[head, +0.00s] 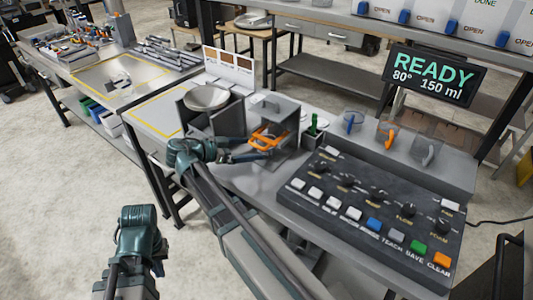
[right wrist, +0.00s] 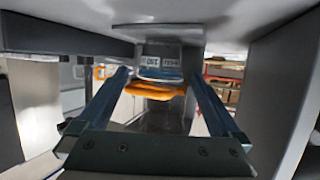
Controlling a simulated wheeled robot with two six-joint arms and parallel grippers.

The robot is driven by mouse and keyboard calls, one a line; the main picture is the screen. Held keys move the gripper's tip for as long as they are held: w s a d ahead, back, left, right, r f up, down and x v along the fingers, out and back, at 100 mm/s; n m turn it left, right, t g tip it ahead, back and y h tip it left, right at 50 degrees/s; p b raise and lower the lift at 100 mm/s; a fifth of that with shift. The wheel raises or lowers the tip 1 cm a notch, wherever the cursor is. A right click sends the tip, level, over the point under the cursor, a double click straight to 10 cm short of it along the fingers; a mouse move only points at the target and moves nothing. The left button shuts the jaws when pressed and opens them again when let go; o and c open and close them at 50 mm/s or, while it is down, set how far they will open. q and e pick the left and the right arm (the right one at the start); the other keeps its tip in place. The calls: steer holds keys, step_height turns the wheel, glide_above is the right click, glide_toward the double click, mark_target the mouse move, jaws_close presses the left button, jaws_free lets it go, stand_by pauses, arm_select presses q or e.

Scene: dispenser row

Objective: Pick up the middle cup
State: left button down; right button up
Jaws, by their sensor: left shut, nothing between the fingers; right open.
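Three clear cups stand in a row on the grey ledge at the right of the head view. The middle cup (head: 387,136) has an orange handle, between a blue-handled cup (head: 352,122) and a pale-handled cup (head: 427,151). My right gripper (head: 257,147) is away to their left, at a grey stand with an orange part (head: 268,137). In the right wrist view its open fingers lie either side of that orange part (right wrist: 155,90), with no contact clearly visible. My left gripper (head: 155,262) is shut and empty at lower left, away from the bench.
A black control panel (head: 370,205) with knobs and coloured buttons lies in front of the cups. A READY display (head: 433,76) stands behind them. A metal bowl (head: 206,97) sits on a grey stand left of my right gripper.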

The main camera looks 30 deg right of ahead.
steer(key=shift+x, duration=1.1)
steer(key=shift+b+x, duration=1.1)
steer(key=shift+x, duration=1.6)
steer(key=shift+w, duration=0.1)
steer(key=c, duration=1.1)
steer(key=shift+r, duration=0.15)
